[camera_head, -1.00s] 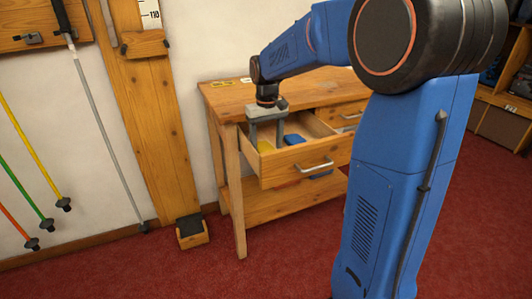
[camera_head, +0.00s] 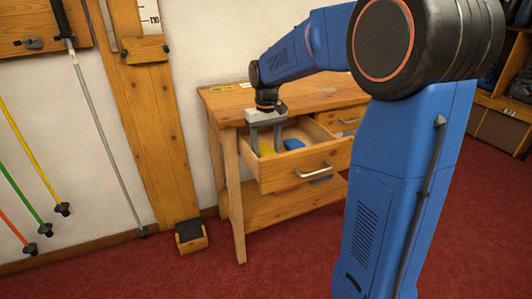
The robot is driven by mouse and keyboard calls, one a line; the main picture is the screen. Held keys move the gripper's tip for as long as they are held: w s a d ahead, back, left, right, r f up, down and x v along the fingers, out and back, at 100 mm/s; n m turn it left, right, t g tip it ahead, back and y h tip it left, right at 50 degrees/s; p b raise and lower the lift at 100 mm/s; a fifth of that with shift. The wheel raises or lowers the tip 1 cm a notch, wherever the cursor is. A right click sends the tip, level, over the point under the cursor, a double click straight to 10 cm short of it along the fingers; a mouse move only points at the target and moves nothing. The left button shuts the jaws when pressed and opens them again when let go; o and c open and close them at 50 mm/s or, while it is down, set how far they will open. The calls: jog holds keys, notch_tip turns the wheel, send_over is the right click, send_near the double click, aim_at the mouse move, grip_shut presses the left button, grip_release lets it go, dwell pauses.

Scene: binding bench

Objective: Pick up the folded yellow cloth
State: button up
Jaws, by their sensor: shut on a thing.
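The folded yellow cloth (camera_head: 266,149) is in the open drawer (camera_head: 305,169) of the wooden bench, at the drawer's left end. My gripper (camera_head: 266,152) points down into the drawer from above, with its grey fingers on either side of the cloth. It is shut on the yellow cloth. The fingers and the drawer front hide part of the cloth, so I cannot tell whether it still touches the drawer bottom.
A blue thing (camera_head: 293,143) lies in the drawer just right of my gripper. The bench top (camera_head: 300,97) is close behind the gripper. Another drawer (camera_head: 342,119) at the right is shut.

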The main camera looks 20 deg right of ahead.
aim_at(266, 151)
notch_tip(266, 151, up, 17)
jog(key=shift+f, duration=0.15)
